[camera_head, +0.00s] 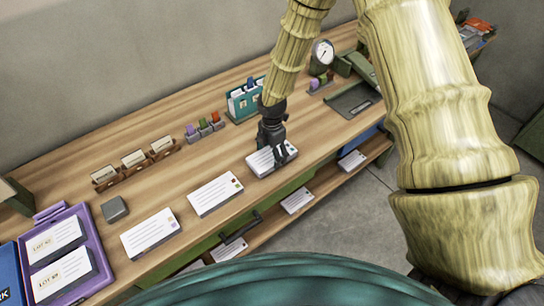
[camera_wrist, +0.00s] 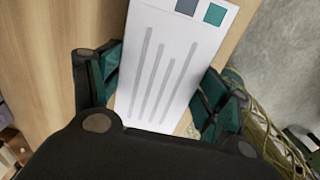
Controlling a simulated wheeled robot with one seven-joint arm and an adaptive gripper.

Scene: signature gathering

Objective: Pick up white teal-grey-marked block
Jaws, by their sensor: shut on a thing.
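The white block with teal and grey marks (camera_head: 259,164) is a flat slab at the wooden counter's front edge in the head view. In the wrist view the white block (camera_wrist: 172,62) fills the middle, with grey lines along it and a grey and a teal square at its far end. My gripper (camera_head: 276,153) is over the block and shut on it, one dark green finger on each long side in the wrist view. Part of the block is hidden by the gripper. I cannot tell whether it is lifted off the counter.
Two similar white blocks (camera_head: 215,194) (camera_head: 150,233) lie left along the counter (camera_head: 180,185). A purple tray (camera_head: 100,266) stands far left. Stamps (camera_head: 205,128), a teal holder (camera_head: 243,101) and a clock (camera_head: 323,52) stand behind. A lower shelf holds more white slabs (camera_head: 297,200).

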